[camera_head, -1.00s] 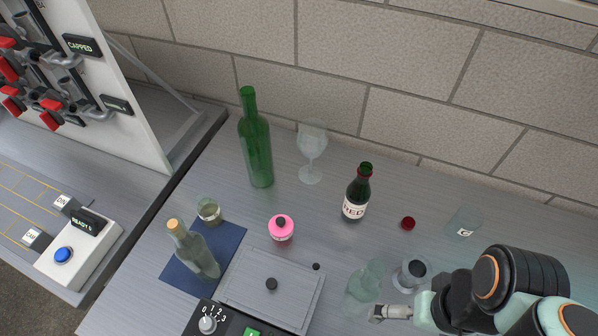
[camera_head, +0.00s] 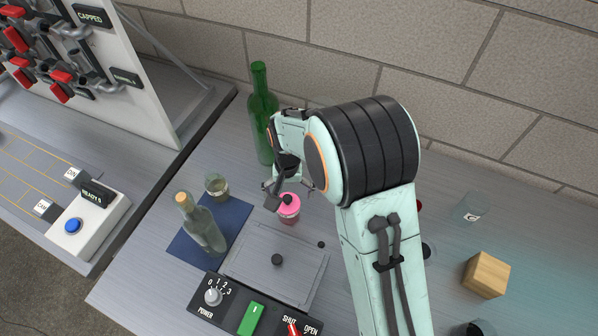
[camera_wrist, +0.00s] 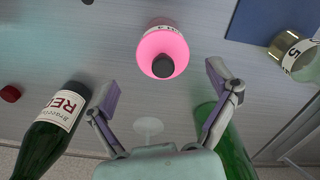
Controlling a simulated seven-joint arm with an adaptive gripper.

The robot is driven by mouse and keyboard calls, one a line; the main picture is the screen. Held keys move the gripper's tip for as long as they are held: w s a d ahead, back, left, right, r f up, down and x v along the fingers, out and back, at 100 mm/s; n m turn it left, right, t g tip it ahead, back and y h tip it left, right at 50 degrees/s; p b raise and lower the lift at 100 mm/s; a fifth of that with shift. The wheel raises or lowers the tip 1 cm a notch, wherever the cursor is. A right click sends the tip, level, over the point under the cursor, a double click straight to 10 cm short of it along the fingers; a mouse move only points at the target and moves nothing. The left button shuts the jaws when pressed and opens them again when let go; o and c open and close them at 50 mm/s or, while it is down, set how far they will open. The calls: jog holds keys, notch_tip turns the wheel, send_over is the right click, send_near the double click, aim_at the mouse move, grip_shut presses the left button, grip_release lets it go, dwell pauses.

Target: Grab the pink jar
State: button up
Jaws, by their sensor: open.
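The pink jar (camera_head: 289,209) stands upright on the grey bench, partly covered by my gripper in the head view. In the wrist view the pink jar (camera_wrist: 163,52) has a dark knob on top and a white label band. My gripper (camera_head: 279,196) is above and just behind the jar. Its two fingers are spread wide in the wrist view (camera_wrist: 162,82), with the jar lying ahead of the gap between the tips. Nothing is held. Any contact with the jar cannot be made out.
A tall green bottle (camera_head: 262,115) stands close to my gripper; a RED-labelled bottle (camera_wrist: 52,128) is on its other side. A clear corked bottle (camera_head: 203,228) and small glass (camera_head: 217,186) stand at the blue mat (camera_head: 237,213). A lidded panel (camera_head: 262,270) lies in front. A wooden block (camera_head: 486,273) is at right.

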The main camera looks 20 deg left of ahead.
aim_at(288, 208)
jog(key=shift+s+a+f, duration=0.15)
jog(key=shift+s+f, duration=0.05)
jog(key=shift+f, duration=0.2)
notch_tip(288, 208, down, 6)
jog(key=shift+r, duration=0.1)
jog(key=c, duration=1.3)
